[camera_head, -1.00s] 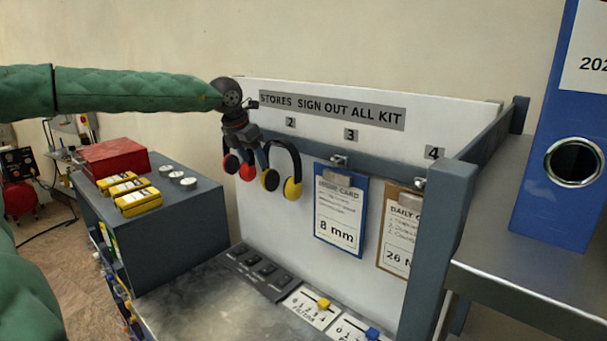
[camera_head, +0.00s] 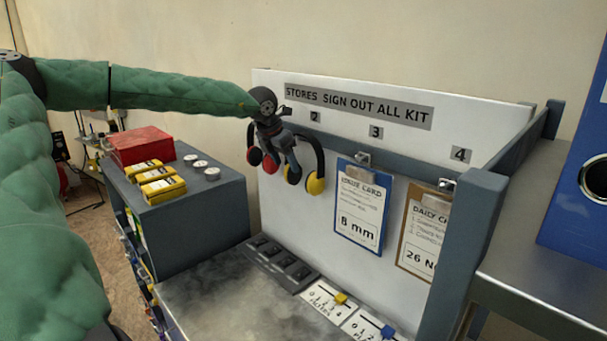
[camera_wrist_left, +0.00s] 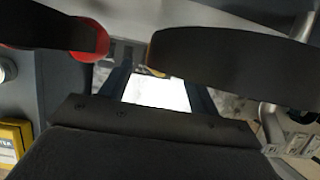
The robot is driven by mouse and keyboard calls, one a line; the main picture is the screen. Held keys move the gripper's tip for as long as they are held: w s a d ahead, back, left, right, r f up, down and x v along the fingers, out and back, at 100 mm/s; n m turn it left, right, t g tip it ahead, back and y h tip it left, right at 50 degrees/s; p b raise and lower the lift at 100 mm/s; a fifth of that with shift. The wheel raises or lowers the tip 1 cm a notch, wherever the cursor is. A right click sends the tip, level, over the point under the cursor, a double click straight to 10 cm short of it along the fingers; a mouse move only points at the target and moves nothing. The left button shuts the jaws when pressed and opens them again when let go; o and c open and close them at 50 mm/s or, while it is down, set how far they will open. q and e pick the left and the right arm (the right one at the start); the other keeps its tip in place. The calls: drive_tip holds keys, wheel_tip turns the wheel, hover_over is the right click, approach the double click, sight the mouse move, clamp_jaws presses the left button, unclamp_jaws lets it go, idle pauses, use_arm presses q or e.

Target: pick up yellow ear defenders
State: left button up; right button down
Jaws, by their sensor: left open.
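The yellow ear defenders (camera_head: 316,185), with a black headband, hang on the white board under the number 2. In the left wrist view a large black part (camera_wrist_left: 225,48) with a thin yellow edge fills the upper right and seems to be one of their cups. My left gripper (camera_head: 290,163) is open in front of the board, between the red and yellow ear defenders, and overlaps the yellow pair's left side. Its fingers (camera_wrist_left: 160,88) also show in the left wrist view, below the cups. I cannot tell whether they touch anything. My right gripper is out of view.
Red ear defenders (camera_head: 254,156) hang close on the left, partly hidden by my gripper. A blue clipboard (camera_head: 343,236) and a brown one (camera_head: 405,258) hang to the right. A grey cabinet (camera_head: 205,215) stands left, and a metal worktop (camera_head: 215,290) lies below.

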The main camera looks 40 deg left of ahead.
use_arm(q)
drive_tip(key=shift+x, duration=0.95)
drive_tip(key=shift+w+f, duration=0.1)
drive_tip(key=shift+f, duration=0.05)
drive_tip(key=c, duration=1.2)
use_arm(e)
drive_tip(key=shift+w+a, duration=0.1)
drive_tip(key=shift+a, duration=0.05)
